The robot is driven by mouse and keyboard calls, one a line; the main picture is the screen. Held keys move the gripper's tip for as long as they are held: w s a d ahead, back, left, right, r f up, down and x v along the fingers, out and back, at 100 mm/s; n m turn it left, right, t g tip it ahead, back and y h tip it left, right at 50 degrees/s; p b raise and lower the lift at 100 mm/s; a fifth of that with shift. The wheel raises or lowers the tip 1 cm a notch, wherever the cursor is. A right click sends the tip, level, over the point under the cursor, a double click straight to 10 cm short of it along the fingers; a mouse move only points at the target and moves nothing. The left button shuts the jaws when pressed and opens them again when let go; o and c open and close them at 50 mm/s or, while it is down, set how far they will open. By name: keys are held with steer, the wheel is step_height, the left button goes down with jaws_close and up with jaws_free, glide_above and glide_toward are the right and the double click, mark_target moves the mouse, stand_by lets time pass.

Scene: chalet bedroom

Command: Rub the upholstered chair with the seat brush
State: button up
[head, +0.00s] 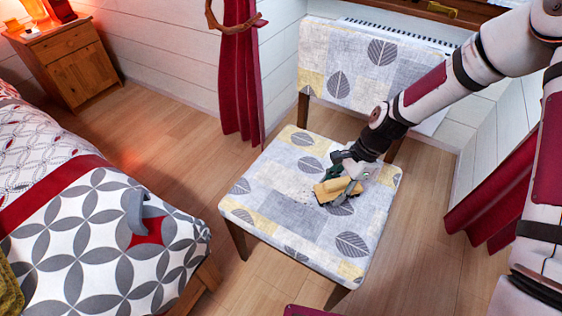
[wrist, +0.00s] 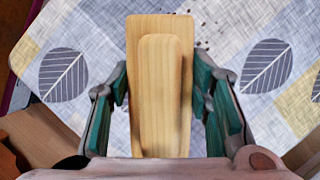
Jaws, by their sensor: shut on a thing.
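The upholstered chair (head: 265,195) stands in the middle of the head view, with a leaf-patterned grey, white and yellow seat and back. My gripper (head: 350,180) is over the seat, reaching in from the right. It is shut on the seat brush (head: 336,190), a pale wooden block with a raised grip. In the wrist view the brush (wrist: 160,80) lies between the two green-padded fingers. Its underside is hidden, so I cannot tell whether it touches the fabric. Small dark crumbs (wrist: 205,43) lie on the seat beside the brush.
A bed (head: 100,240) with a patterned cover is at the left, with a grey curved thing (head: 136,212) on it. A wooden nightstand (head: 75,65) stands at the back left. Red curtains (head: 240,80) hang behind. A radiator is behind the chair back. Bare floor lies between bed and chair.

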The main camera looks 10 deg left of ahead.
mark_target(335, 181)
steer(key=shift+r+p, duration=1.6)
steer(key=shift+r, duration=0.6)
